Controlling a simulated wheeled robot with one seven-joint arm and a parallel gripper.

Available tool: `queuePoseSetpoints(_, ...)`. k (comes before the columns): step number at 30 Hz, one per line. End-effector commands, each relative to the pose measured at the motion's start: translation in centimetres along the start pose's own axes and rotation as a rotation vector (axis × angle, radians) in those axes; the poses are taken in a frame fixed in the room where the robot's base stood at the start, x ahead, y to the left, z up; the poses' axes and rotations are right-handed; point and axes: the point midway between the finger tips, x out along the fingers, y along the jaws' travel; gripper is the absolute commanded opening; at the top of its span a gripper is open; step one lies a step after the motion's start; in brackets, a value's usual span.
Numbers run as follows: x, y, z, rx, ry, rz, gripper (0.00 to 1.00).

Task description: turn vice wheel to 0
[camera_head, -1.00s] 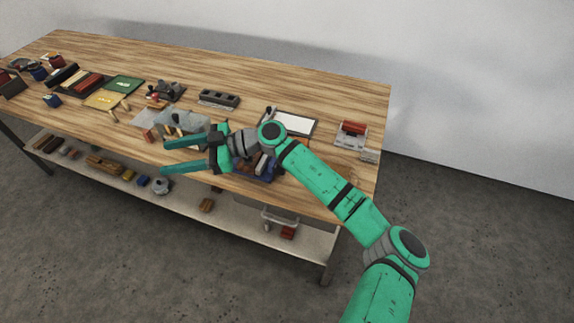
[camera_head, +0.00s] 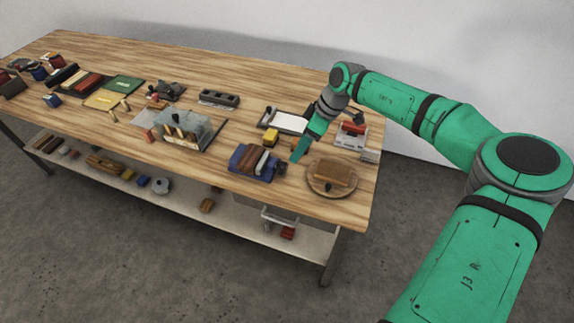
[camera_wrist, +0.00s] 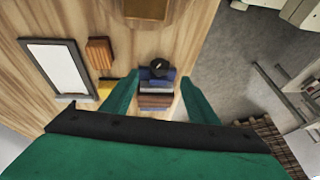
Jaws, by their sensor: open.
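The vice (camera_head: 240,168) is blue and clamps brown and reddish blocks, near the table's front edge. Its dark wheel (camera_head: 280,168) is on the right side. In the wrist view the vice (camera_wrist: 157,82) lies ahead of my gripper, with the round black wheel (camera_wrist: 159,69) at its far end. My gripper (camera_wrist: 160,77) is open, its two green fingers apart on either side of the vice and wheel in that view. In the head view my gripper (camera_head: 297,155) points down close to the wheel. Contact cannot be told. The wheel's setting is too small to read.
A round wooden board (camera_head: 314,188) with a brown block is right of the vice. A yellow block (camera_head: 270,138) and a framed white panel (camera_head: 290,122) are behind it. A grey holder (camera_head: 192,137) stands left. A lower shelf (camera_head: 232,216) runs under the table.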

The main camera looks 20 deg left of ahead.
Motion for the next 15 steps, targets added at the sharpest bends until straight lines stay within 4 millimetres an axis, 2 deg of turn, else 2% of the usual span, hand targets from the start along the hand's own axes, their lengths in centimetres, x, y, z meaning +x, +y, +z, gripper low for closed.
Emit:
queuePoseSetpoints(9, 5.6, -0.2, -0.2, -0.003, 0.003, -0.005, 0.54)
queuePoseSetpoints(15, 8.4, -0.2, -0.2, -0.003, 0.004, -0.003, 0.54)
